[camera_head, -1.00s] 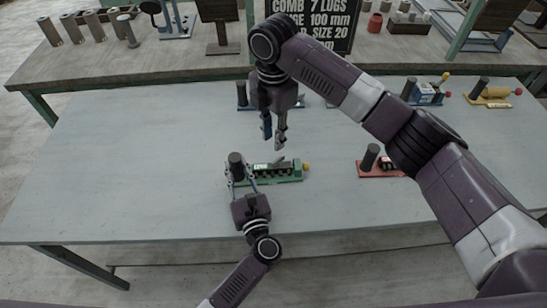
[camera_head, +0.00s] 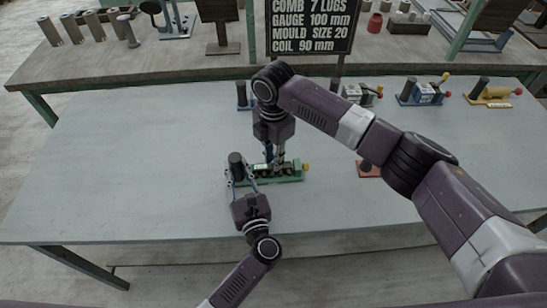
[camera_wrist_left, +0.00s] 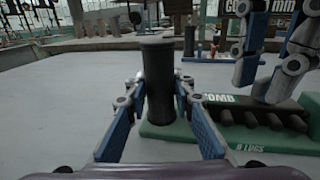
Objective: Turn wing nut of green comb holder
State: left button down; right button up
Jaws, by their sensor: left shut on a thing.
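The green comb holder (camera_head: 290,179) stands near the middle of the table. It carries a dark toothed comb (camera_wrist_left: 265,115) and an orange-yellow knob at its right end (camera_head: 306,167). My left gripper (camera_wrist_left: 160,105) is shut around the dark upright post (camera_wrist_left: 159,75) at the holder's left end. My right gripper (camera_head: 275,163) points down over the middle of the holder, its fingers apart, just above or at the comb. The wing nut cannot be made out; the right fingers may hide it.
A red holder (camera_head: 369,170) stands to the right, partly behind my right arm. Blue holders (camera_head: 423,94) and a yellow one (camera_head: 490,96) line the back. A sign (camera_head: 312,25) reads comb 7 lugs, gauge 100 mm. The table's left side is clear.

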grip_shut()
jog(key=m, duration=0.5)
jog(key=shift+w+a+m, duration=0.25)
jog(key=shift+w+m, duration=0.05)
jog(key=shift+w, duration=0.1)
jog(key=m, duration=0.5)
jog(key=shift+w, duration=0.4)
jog(key=m, duration=0.5)
jog(key=shift+w+d+m, duration=0.2)
jog(key=shift+w+m, duration=0.15)
jog(key=shift+m, duration=0.05)
jog(key=m, duration=0.5)
jog(key=shift+w+d+r, duration=0.1)
jog(key=shift+w+d, duration=0.15)
jog(key=shift+d, duration=0.15)
jog(key=shift+m, duration=0.4)
